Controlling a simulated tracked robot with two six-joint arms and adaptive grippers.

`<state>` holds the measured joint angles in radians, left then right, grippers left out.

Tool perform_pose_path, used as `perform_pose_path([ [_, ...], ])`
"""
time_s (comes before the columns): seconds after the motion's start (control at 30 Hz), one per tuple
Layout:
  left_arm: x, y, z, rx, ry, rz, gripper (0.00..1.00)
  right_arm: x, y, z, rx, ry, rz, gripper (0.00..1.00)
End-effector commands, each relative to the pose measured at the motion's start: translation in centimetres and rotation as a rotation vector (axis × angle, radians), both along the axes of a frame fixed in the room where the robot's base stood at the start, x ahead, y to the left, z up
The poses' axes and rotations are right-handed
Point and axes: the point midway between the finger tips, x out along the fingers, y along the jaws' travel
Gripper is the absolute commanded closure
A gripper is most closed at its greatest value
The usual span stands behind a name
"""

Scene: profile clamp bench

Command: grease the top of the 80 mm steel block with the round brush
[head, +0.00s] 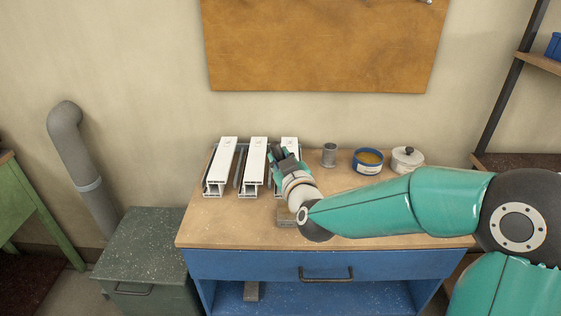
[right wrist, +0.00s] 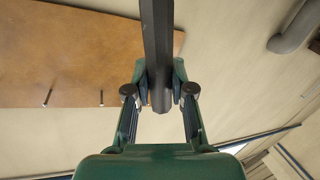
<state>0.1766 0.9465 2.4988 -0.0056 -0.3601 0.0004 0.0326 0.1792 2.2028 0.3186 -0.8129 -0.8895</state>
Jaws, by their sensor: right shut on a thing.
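My right gripper (head: 283,153) is over the bench near the rightmost white profile. In the right wrist view it is shut on a dark, angular bar (right wrist: 156,45), which runs out of the top of the picture. I cannot tell whether this bar is the round brush; no bristles show. A grey block (head: 286,216) lies on the bench top, partly hidden by my right arm; its size cannot be read. An open blue tin (head: 368,168) with a yellowish filling stands at the back right. My left gripper is not in view.
Several white profiles (head: 222,160) lie at the bench's left with dark bars between them. A grey metal cup (head: 329,155) and a white lidded pot (head: 407,159) stand by the tin. Another grey block (head: 251,291) is on the lower shelf. The bench's front left (head: 225,233) is clear.

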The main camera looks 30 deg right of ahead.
Motion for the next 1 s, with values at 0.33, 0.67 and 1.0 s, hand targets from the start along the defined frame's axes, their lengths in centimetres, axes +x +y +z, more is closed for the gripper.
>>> perform_pose_path([
  [0.33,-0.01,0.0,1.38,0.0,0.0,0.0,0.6,0.09,0.19,1.84,0.001,0.0,0.003,1.0],
  [0.67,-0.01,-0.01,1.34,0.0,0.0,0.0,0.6,0.15,0.27,1.77,0.0,-0.001,0.004,1.0],
  [1.0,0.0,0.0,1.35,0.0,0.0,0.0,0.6,0.19,0.32,1.78,0.001,0.0,0.005,1.0],
])
